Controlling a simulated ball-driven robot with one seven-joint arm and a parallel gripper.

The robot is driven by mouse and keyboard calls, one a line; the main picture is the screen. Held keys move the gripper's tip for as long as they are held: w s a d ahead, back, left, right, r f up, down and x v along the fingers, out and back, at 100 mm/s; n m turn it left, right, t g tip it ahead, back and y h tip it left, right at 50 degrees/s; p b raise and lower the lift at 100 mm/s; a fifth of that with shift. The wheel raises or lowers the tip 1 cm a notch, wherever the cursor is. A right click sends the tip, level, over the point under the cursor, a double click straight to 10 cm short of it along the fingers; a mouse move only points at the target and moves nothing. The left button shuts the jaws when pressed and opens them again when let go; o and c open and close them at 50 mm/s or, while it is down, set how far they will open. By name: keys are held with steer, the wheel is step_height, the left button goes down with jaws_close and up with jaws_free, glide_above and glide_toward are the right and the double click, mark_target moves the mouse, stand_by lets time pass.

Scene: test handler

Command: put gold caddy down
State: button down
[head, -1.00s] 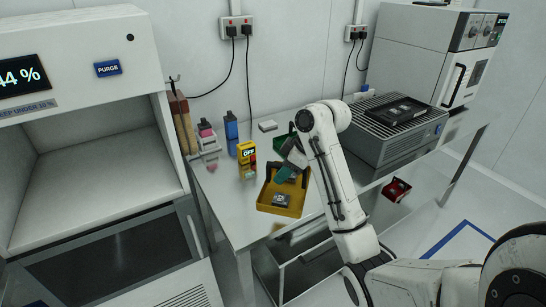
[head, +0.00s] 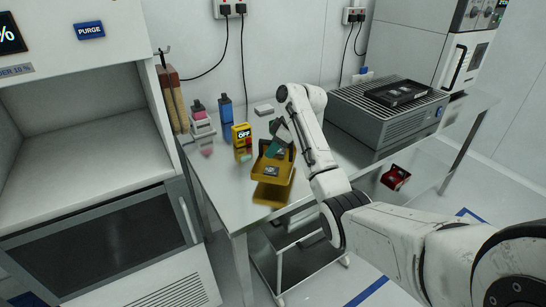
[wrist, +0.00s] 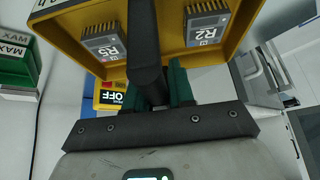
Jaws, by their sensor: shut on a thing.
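The gold caddy (head: 272,172) is a yellow tray with a dark handle, held at the front of the steel bench. In the head view it appears just above the bench top, with its reflection below; whether it touches cannot be told. My gripper (head: 280,143) is shut on the caddy's dark handle. In the wrist view, the green fingers of my gripper (wrist: 163,88) close around that handle, and the caddy (wrist: 240,12) holds chip-like modules marked R5 (wrist: 106,42) and R2 (wrist: 207,22).
A yellow OFF meter (head: 242,136), a blue bottle (head: 226,109) and a pink-and-white item (head: 201,126) stand left on the bench (head: 222,183). A grey slotted unit (head: 385,112) stands right. A red caddy (head: 396,176) sits lower. A green box (wrist: 18,60) shows at left in the wrist view.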

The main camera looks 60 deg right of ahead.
mark_target(269, 162)
steer(key=shift+w+d+f, duration=0.1)
steer(key=shift+d+f, duration=0.1)
steer(key=shift+f+p, duration=0.35)
steer(key=shift+f, duration=1.2)
steer(key=shift+f, duration=0.1)
steer(key=shift+f, duration=0.1)
steer(key=c, duration=1)
jaws_free()
steer(key=shift+o, duration=0.2)
steer(key=shift+r, duration=0.25)
steer(key=v, duration=1.2)
steer(key=shift+b, duration=0.3)
